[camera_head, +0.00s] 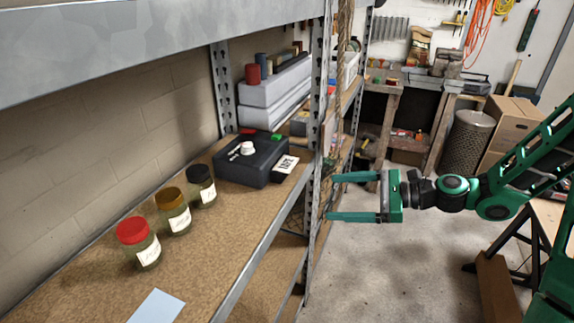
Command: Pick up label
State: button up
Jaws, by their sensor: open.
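A white card with dark lettering (287,164) leans at the right side of a black box (252,162) on the shelf; it may be the label. A plain pale blue sheet (157,306) lies flat near the shelf's front, and I cannot tell whether it is the label instead. Three jars also carry white labels: a red-lidded jar (139,243), a brown-lidded jar (174,211) and a black-lidded jar (201,185). My green gripper (332,196) is open and empty. Its fingers point left, toward the shelf upright, to the right of the card and apart from it.
A metal shelf upright (318,120) and a hanging rope (343,30) stand between the card and my gripper in the picture. The shelf's metal front edge (262,245) runs below. An upper shelf (130,40) overhangs. A workbench and cardboard box (510,125) stand behind.

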notch_tip(320, 180, up, 4)
jog(key=w+m+t+y, duration=0.2)
jog(key=w+m+y, duration=0.1)
jog(key=m, duration=0.1)
send_near(289, 164)
jog(key=x, duration=0.6)
jog(key=shift+w+a, duration=0.1)
jog(key=shift+a, duration=0.05)
jog(key=c, duration=1.1)
